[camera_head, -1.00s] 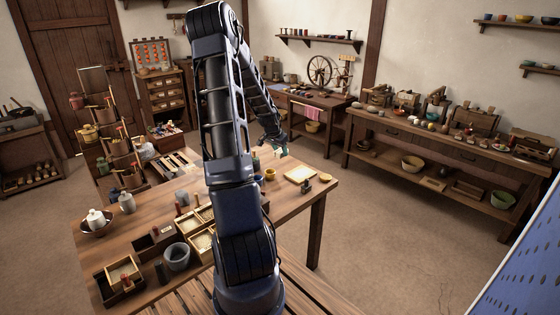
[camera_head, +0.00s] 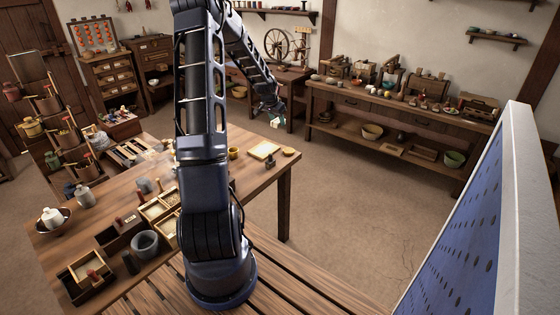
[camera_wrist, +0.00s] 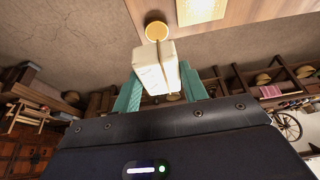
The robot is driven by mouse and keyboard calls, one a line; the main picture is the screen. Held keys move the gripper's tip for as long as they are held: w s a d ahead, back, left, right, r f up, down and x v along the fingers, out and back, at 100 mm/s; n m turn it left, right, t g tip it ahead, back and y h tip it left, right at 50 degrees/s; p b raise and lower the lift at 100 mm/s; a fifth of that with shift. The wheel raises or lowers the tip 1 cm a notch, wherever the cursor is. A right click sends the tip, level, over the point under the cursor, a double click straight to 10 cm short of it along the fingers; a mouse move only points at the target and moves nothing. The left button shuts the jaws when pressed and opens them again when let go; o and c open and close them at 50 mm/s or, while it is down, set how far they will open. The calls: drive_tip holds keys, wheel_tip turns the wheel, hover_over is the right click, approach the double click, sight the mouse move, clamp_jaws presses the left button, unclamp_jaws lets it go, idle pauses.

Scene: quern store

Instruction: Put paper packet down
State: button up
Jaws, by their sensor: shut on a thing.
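The paper packet is a cream, box-like bundle (camera_wrist: 153,66) between the teal fingers of my gripper (camera_wrist: 158,90) in the wrist view. My gripper is shut on it. In the head view my gripper (camera_head: 274,117) is small and raised beyond the near table's far edge. The packet (camera_head: 276,123) shows there as a pale patch below the fingers. The wrist view shows it apart from the table, with floor around it; its far end overlaps the view of a small round yellow dish (camera_wrist: 157,31).
The near table (camera_head: 215,192) holds a pale framed tray (camera_head: 264,150), a round dish (camera_head: 288,152), a grey mortar (camera_head: 145,243) and several boxes. A long side table (camera_head: 420,112) stands at the back right. A blue panel (camera_head: 450,245) stands at right; open floor lies between.

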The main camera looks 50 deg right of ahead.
drive_tip(key=shift+s+d, duration=0.3)
drive_tip(key=shift+s+f, duration=0.1)
drive_tip(key=shift+f, duration=0.15)
wheel_tip(320, 180, down, 20)
drive_tip(key=shift+r, duration=0.25)
drive_tip(key=shift+f, duration=0.1)
drive_tip(key=o, duration=1)
drive_tip(key=shift+d, duration=0.1)
drive_tip(key=v, duration=1.2)
